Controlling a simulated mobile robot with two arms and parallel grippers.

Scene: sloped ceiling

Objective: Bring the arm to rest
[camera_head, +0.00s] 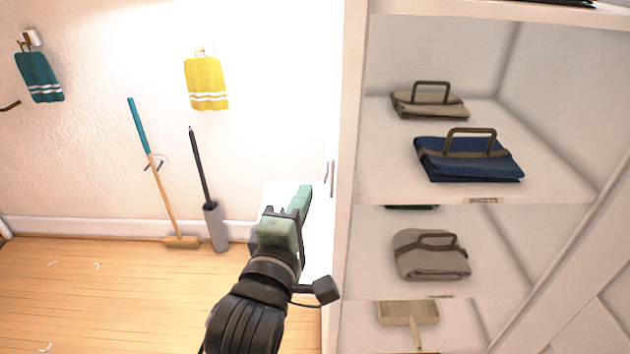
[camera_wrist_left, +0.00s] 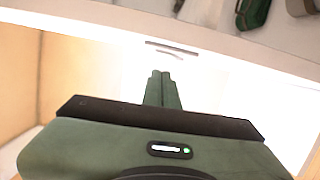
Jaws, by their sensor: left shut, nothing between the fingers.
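My left gripper (camera_head: 304,192) reaches up from the bottom middle of the head view, black at the wrist and green at the hand. Its fingers are together with nothing between them. In the left wrist view the two green fingers (camera_wrist_left: 162,88) lie side by side in front of a bright white surface. The gripper is left of the white shelf unit and apart from the items on it. My right gripper is in neither view.
A white shelf unit (camera_head: 352,150) on the right holds a blue folded bag (camera_head: 468,163), a beige bag (camera_head: 430,103) and a grey bag (camera_head: 428,262). A broom (camera_head: 154,175) leans on the left wall, near hanging yellow (camera_head: 206,82) and teal (camera_head: 39,75) towels. The wooden floor (camera_head: 90,290) has small scraps.

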